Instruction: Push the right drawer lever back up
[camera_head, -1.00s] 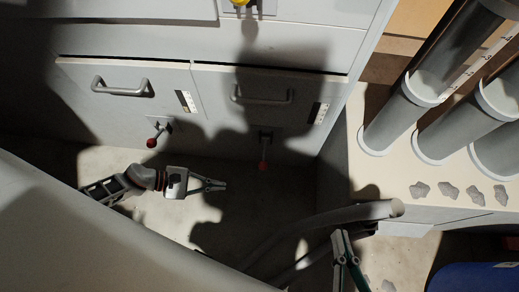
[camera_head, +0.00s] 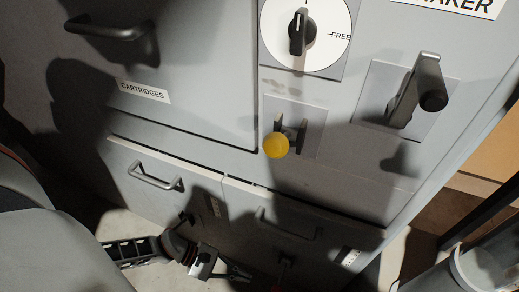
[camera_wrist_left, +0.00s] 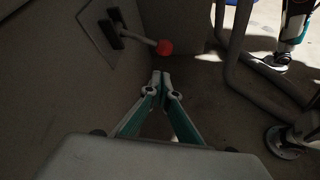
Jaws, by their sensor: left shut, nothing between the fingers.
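The right drawer lever (camera_head: 285,263) shows dimly in shadow at the bottom edge of the head view, below the right drawer handle (camera_head: 285,226). In the left wrist view a lever, which looks like the same one, sticks out from its plate (camera_wrist_left: 101,28) and ends in a red ball (camera_wrist_left: 165,47). My left gripper (camera_head: 246,277) is shut and empty, left of the right lever in the head view. In the wrist view its fingertips (camera_wrist_left: 161,76) are just short of the ball, seemingly apart from it. My right gripper seems partly visible there (camera_wrist_left: 293,25); its jaws are unclear.
The left drawer handle (camera_head: 155,177) is above my left wrist. A yellow-knobbed lever (camera_head: 276,146), a dial (camera_head: 305,36) and a black-handled lever (camera_head: 432,97) are higher on the cabinet. Grey tubes (camera_wrist_left: 250,88) stand right of the ball in the wrist view.

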